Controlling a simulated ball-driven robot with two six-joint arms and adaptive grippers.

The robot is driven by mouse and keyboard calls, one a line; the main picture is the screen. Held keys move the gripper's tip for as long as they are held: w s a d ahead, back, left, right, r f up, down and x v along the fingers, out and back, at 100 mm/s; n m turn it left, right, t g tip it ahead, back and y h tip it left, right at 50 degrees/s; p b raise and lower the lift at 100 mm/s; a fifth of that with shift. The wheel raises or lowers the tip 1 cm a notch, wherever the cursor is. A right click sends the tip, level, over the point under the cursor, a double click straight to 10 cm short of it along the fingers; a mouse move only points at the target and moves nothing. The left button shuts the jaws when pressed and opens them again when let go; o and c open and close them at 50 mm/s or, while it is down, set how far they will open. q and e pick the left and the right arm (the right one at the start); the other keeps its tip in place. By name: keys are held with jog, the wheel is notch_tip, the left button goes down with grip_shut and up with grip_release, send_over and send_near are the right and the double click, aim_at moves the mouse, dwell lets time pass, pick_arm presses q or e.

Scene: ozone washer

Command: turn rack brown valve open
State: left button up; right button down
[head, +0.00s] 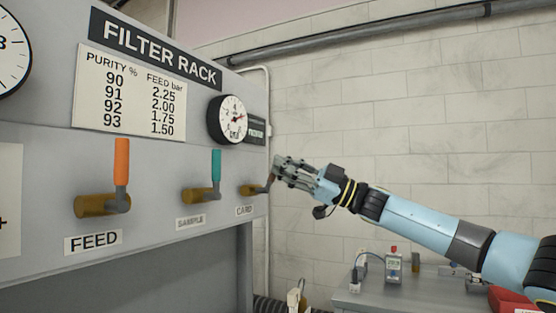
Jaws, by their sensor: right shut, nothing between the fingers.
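The filter rack panel (60,130) fills the left of the head view. Its right-most valve, labelled CARD, has a brass body (252,190) and a dark brownish lever (271,181) that leans up to the right. My right gripper (277,168) reaches in from the right, with its fingers shut and empty. Its fingertips are at the upper end of that lever; I cannot tell whether they touch it. The gripper may hide part of the lever's end. My left gripper is not in view.
The orange FEED lever (121,162) and the teal SAMPLE lever (216,168) stand upright to the left. A round gauge (228,120) sits above the valves. A grey bench (380,296) with small devices stands at lower right. A pipe (380,30) runs along the tiled wall.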

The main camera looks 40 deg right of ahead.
pick_arm(q)
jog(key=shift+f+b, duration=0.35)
jog(key=shift+b, duration=0.1)
pick_arm(e)
jog(key=shift+w+d+f+m+t+h, duration=0.2)
jog(key=shift+d+f+m+t+h, duration=0.25)
jog(key=shift+m, duration=0.45)
jog(key=shift+w+d+f+m+t+h, duration=0.2)
jog(key=shift+d+f+m+t, duration=0.25)
jog(key=shift+m, duration=0.45)
jog(key=shift+w+d+f+m+t+h, duration=0.15)
jog(key=shift+d+f+m+t+h, duration=0.35)
jog(key=shift+m, duration=0.4)
jog(key=shift+a+f, duration=0.1)
jog(key=shift+f, duration=0.05)
notch_tip(320, 180, up, 5)
jog(key=p, duration=0.4)
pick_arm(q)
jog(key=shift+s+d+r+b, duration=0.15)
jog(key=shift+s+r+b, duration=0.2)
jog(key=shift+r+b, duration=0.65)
pick_arm(e)
jog(key=a+f+v, duration=0.1)
jog(key=v, duration=1)
jog(key=shift+s+a, duration=0.3)
jog(key=shift+a, duration=0.05)
